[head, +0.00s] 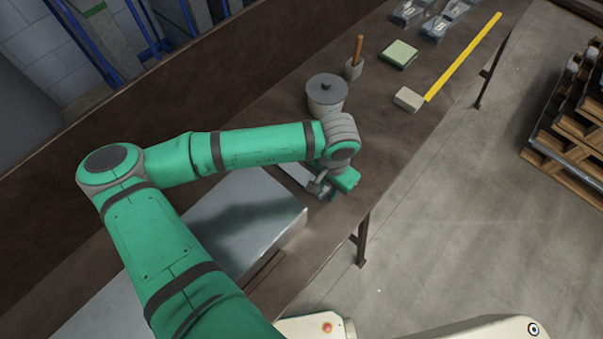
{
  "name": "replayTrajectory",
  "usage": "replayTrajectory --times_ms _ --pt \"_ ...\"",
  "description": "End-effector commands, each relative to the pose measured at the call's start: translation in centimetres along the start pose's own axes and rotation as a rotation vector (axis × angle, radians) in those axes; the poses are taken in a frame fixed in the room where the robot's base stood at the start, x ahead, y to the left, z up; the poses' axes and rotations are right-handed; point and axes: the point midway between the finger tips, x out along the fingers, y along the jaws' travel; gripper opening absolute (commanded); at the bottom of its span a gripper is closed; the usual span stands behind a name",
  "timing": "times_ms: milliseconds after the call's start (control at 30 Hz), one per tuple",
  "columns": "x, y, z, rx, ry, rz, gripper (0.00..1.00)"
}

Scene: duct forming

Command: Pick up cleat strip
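My gripper (322,190) is low over the bench's front part, pointing down, just right of the big sheet-metal piece. The arm and wrist cover most of its fingers, so I cannot see whether it is open or holds anything. A pale, thin flat piece (296,172) shows beside the gripper on its left, partly hidden under my forearm. It may be the cleat strip, but I cannot tell for sure, nor whether the gripper touches it.
A grey sheet-metal box (262,222) lies left of the gripper. Farther along the brown bench (290,68) are a wooden-handled tool (357,50), green block (399,54), grey block (408,99), yellow ruler (463,57) and metal pieces (436,27).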

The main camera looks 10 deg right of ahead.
Motion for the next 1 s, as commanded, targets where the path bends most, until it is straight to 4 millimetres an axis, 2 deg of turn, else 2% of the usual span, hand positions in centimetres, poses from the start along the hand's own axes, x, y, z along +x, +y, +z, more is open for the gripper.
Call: replayTrajectory --times_ms 267,400,767,1000 --pt "0.4 0.0 0.1 -0.001 0.0 0.0 0.24" --pt "0.4 -0.1 0.1 -0.002 0.0 0.0 0.0" --pt "0.3 0.1 0.0 0.002 0.0 0.0 0.0" --pt "-0.9 0.1 -0.1 0.002 0.002 0.0 0.0"
